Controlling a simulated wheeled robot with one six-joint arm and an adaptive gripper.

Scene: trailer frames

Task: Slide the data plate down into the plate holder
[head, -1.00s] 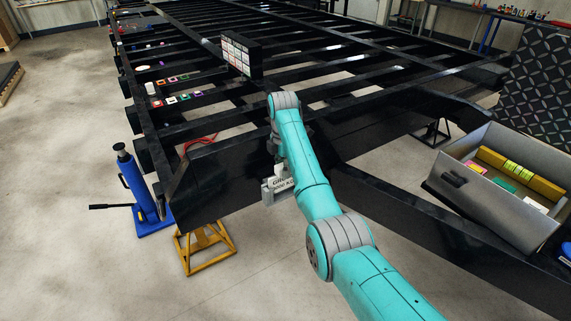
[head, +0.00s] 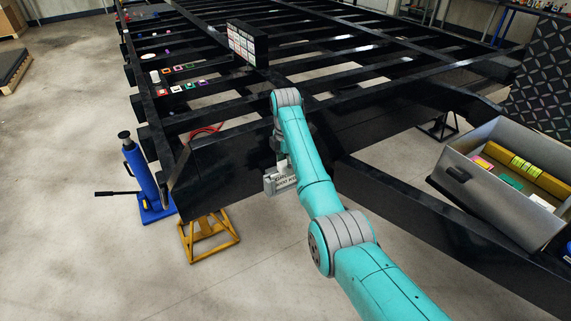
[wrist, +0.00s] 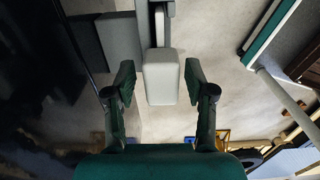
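A light grey plate with dark lettering (head: 285,181) shows in the head view, beside my arm at the front of the black trailer frame. A grey holder-like edge (head: 268,185) shows at its left. Whether the plate is seated in it I cannot tell. In the wrist view, my gripper (wrist: 160,84) has its two fingers apart, one on each side of a pale grey block (wrist: 161,77). A narrow gap shows between the block and each finger. Whether this block belongs to the plate is unclear. In the head view my arm hides the gripper.
The black trailer frame (head: 245,165) stands close behind the plate. A blue jack (head: 144,178) and a yellow stand (head: 208,238) are at left. A grey toolbox (head: 470,187) sits at right. Open floor lies in front.

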